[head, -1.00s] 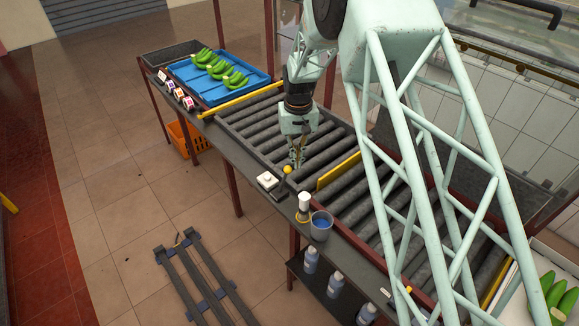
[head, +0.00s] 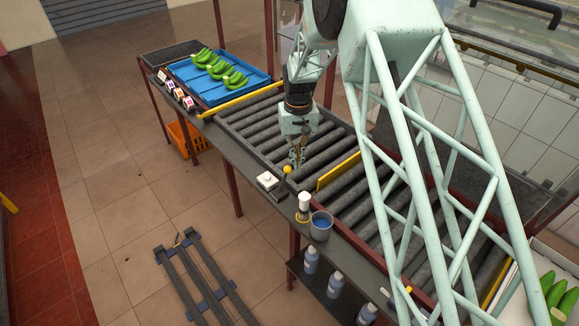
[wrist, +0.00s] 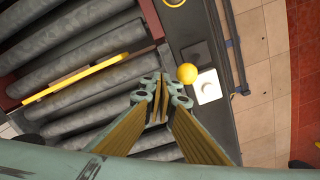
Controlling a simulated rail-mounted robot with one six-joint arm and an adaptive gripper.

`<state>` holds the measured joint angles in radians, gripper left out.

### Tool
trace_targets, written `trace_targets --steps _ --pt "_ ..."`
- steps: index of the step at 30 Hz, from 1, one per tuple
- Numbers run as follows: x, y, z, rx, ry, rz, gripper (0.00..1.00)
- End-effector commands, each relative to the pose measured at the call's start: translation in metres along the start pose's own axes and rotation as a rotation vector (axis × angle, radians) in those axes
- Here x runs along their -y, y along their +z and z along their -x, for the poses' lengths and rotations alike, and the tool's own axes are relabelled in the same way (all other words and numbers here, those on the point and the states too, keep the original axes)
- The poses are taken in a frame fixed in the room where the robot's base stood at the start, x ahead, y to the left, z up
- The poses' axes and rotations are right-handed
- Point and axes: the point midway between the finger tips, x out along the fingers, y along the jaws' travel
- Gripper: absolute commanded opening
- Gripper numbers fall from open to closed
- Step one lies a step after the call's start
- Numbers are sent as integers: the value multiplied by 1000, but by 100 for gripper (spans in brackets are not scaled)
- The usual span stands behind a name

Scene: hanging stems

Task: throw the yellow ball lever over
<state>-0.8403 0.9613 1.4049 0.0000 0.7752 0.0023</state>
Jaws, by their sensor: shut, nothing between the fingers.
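The yellow ball (head: 287,169) tops a lever beside a white square block on the dark ledge along the roller conveyor. It also shows in the wrist view (wrist: 187,74), just ahead and to the right of my fingertips. My gripper (head: 297,163) is over the rollers, close to the ball on its far side. In the wrist view my gripper (wrist: 158,108) is shut with nothing between its fingers. I see a small gap between ball and fingers there; contact cannot be told from the head view. Most of the lever's stem is hidden under the ball.
The white block (head: 267,180) sits next to the lever. A blue cup (head: 321,226) and a white-capped bottle (head: 304,203) stand nearer along the ledge. A yellow bar (head: 338,171) crosses the rollers. A blue tray (head: 198,93) with green bananas (head: 217,66) lies at the far end.

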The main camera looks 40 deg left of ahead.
Motion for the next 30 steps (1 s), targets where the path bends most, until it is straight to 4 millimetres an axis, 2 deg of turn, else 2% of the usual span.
trace_targets --steps 30 --pt "0 0 -29 0 0 0 0"
